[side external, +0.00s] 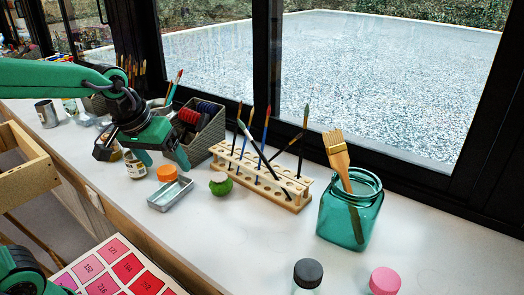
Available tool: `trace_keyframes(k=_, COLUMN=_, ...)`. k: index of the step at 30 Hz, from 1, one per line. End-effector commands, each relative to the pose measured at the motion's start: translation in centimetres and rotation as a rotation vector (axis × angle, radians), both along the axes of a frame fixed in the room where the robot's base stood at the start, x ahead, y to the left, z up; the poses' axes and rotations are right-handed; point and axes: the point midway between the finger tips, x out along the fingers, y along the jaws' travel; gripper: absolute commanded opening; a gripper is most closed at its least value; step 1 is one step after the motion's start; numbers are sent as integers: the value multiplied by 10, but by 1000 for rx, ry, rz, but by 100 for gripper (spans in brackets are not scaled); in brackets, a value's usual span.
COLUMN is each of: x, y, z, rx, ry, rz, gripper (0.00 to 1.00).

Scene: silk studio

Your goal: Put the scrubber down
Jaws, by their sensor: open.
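My gripper (163,160) is open, with its two teal fingertips apart and pointing down. A small orange round piece (167,173) shows just below and between the fingertips, at the back edge of a shallow metal tray (170,195). I cannot tell whether it rests in the tray or behind it. I cannot tell for sure which of these two is the scrubber. Nothing is visibly held between the fingers.
A wooden rack (262,176) with several brushes stands to the right. A teal glass jar (350,212) holds a wide brush. A grey basket (203,134) and a small labelled jar (135,168) are close to my gripper. The counter in front is mostly clear.

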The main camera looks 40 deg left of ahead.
Motion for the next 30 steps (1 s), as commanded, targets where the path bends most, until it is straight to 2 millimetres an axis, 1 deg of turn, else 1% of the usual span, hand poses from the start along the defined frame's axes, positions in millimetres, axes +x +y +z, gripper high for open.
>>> trace_keyframes(k=1, x=10, y=0, z=-4, rx=-8, ry=15, rz=22, gripper=82)
trace_keyframes(k=8, x=53, y=-2, z=-20, rx=-50, ry=64, rz=142, gripper=82)
trace_keyframes(k=12, x=79, y=-2, z=-34, rx=-72, ry=93, rz=215, gripper=82)
trace_keyframes(k=18, x=111, y=-3, z=-58, rx=-97, ry=131, rz=313, gripper=82)
trace_keyframes(k=21, x=122, y=-4, z=-67, rx=-106, ry=143, rz=348, gripper=82)
trace_keyframes(k=24, x=128, y=-4, z=-73, rx=-111, ry=151, rz=370, gripper=82)
trace_keyframes(k=30, x=132, y=-4, z=-76, rx=-115, ry=155, rz=385, gripper=82)
